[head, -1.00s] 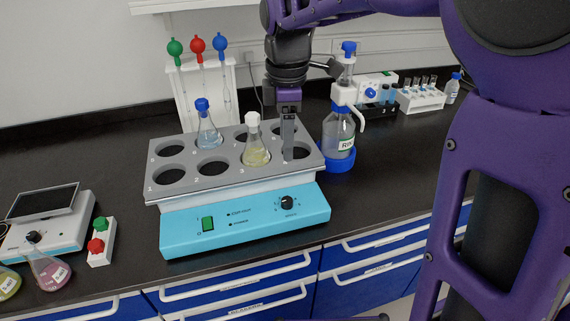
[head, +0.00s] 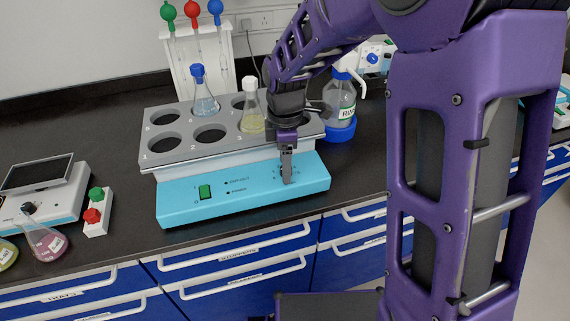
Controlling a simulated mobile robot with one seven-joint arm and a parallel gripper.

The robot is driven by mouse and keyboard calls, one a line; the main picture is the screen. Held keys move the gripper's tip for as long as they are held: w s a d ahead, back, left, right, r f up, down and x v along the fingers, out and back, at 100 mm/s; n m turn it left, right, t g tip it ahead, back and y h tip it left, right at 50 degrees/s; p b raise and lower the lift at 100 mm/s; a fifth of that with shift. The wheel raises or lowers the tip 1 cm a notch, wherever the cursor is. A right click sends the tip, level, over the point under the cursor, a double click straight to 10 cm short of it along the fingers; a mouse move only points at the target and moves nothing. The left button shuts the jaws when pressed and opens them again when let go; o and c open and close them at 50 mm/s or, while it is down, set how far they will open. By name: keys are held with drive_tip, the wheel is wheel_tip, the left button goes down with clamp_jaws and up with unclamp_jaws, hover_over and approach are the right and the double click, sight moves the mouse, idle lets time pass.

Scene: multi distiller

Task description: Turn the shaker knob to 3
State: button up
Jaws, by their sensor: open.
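The shaker (head: 180,208) is a turquoise box with a grey rack on top, on the black bench in the head view. Its round black knob at the front right is hidden behind my gripper (head: 287,180); only some dial marks show around it. My gripper points down with its fingertips right at the knob's place. The jaws are open, seen nearly edge-on, so whether they touch or straddle the knob cannot be told. A green switch (head: 205,191) sits at the left of the shaker's front panel.
A blue-capped flask (head: 205,105) and a white-capped flask (head: 251,120) stand in the rack (head: 175,158). A reagent bottle (head: 340,106) stands behind my wrist. A stirrer (head: 42,195) and a small stand with red and green knobs (head: 97,225) lie left.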

drive_tip(key=shift+f, duration=0.2)
clamp_jaws()
idle(0.3)
